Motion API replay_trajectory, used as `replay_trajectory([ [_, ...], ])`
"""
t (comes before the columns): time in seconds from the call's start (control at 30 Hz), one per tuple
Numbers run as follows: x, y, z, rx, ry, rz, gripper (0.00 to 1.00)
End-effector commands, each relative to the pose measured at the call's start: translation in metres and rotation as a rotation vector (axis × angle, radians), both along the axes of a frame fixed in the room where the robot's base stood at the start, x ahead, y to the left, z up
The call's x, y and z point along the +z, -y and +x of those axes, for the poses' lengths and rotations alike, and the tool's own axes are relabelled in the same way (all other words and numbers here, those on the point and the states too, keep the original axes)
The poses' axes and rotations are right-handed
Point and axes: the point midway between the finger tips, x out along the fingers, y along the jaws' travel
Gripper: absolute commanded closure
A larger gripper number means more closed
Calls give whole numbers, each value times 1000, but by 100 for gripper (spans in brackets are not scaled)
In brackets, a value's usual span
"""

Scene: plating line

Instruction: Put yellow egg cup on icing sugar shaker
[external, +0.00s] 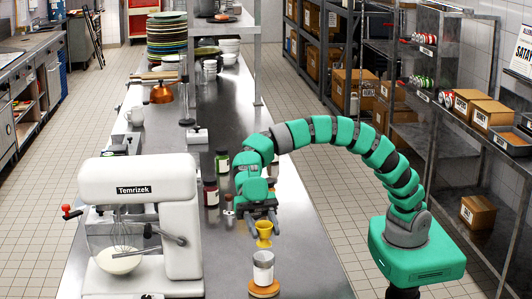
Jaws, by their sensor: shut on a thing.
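The yellow egg cup (264,235) is held in my gripper (262,224), which is shut on its upper part and points down. The icing sugar shaker (263,268) is a pale cylinder with a grey top. The egg cup is upright just above the shaker's top in the picture.
A white stand mixer (140,215) with a bowl (119,260) stands left of my gripper. Small dark jars (210,192) stand behind it. Stacked plates (167,35) and a copper pan (162,93) are farther back. The counter right of the shaker is clear.

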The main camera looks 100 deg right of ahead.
Motion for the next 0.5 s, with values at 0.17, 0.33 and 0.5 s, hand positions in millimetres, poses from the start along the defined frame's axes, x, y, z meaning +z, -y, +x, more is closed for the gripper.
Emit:
replay_trajectory([
  [0.17, -16, -2, 2, 1, -5, 0, 80],
  [0.33, -35, -2, 1, 3, -4, -1, 80],
  [0.5, -36, -2, 2, 2, -1, 0, 80],
])
